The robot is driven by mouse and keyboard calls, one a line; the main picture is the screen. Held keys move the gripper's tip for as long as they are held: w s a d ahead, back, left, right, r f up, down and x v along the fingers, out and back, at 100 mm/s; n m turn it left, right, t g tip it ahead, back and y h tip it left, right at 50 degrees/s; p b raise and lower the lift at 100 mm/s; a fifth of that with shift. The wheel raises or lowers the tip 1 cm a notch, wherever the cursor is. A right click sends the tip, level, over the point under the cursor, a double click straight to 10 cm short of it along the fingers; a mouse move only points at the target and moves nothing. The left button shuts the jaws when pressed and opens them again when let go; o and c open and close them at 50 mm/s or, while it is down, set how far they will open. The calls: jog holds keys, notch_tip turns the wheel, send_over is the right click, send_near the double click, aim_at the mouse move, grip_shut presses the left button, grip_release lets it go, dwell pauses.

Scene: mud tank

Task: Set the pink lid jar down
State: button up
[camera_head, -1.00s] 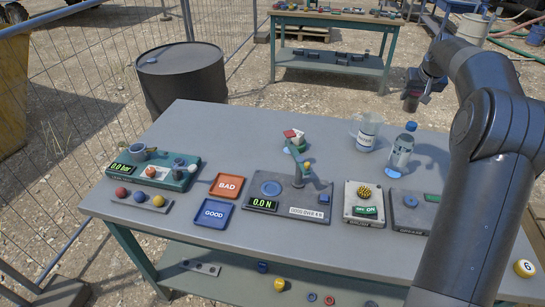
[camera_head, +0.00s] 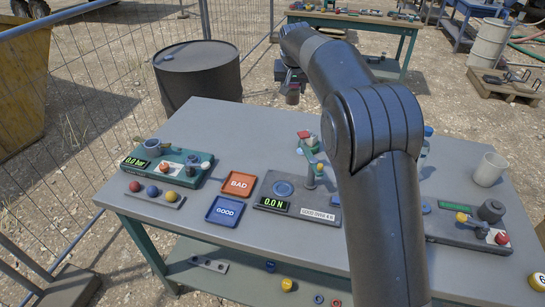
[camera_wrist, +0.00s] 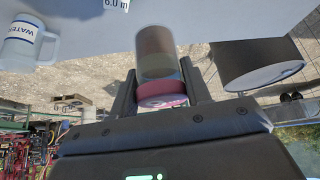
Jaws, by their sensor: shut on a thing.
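The pink lid jar shows in the wrist view as a clear, brownish body (camera_wrist: 155,50) with a pink lid (camera_wrist: 160,93). My gripper (camera_wrist: 157,92) is shut on it at the lid, one finger on each side. In the head view my gripper (camera_head: 291,84) hangs near the back edge of the grey table (camera_head: 255,125), with the small dark jar (camera_head: 292,97) below it. The jar is clear of any surface that I can see. My arm hides part of the table's middle and right.
The table bears a green gauge unit (camera_head: 170,168), a red BAD tray (camera_head: 238,184), a blue GOOD tray (camera_head: 224,211), a force stand (camera_head: 320,212) and a pale cup (camera_head: 489,170). A dark drum (camera_head: 200,78) stands behind left. A WATER mug (camera_wrist: 22,42) shows in the wrist view.

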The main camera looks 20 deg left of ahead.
jog(key=s+a, duration=0.3)
jog(key=a, duration=0.3)
jog(key=shift+d+f, duration=0.1)
jog(key=shift+f, duration=10.6)
jog(key=o, duration=1.1)
jog(key=shift+f, duration=0.15)
jog(key=shift+c, duration=0.2)
jog(key=shift+r, duration=0.3)
jog(key=v, duration=1.1)
jog(key=shift+s+r, duration=0.25)
